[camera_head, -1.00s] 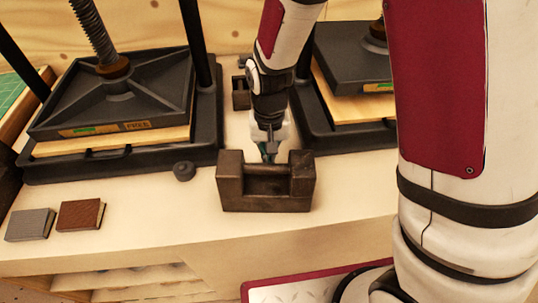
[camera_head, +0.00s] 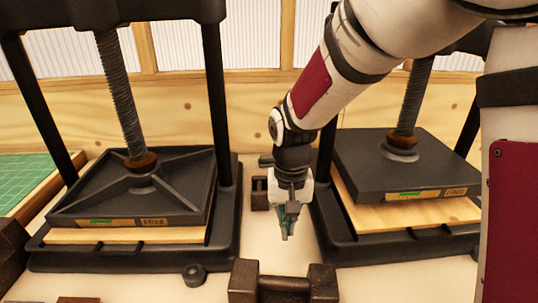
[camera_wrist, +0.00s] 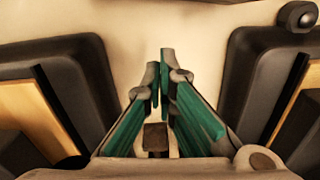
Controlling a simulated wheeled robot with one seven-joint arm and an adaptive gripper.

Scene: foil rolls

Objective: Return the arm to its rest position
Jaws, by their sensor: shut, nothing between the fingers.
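My gripper (camera_head: 287,228) hangs from the arm between the two presses, pointing down, above and behind a dark metal block with a notch (camera_head: 283,284). In the wrist view its green-padded fingers (camera_wrist: 164,75) are closed together with nothing visible between them. A small dark block (camera_wrist: 155,138) shows below and between the fingers in that view. My arm reaches in from the upper right in the head view.
A black screw press (camera_head: 140,195) stands on the left and another (camera_head: 400,165) on the right, close to my gripper. Another dark block (camera_head: 259,192) sits between them. A small round knob (camera_head: 194,274) lies by the left press. A green mat (camera_head: 30,181) is far left.

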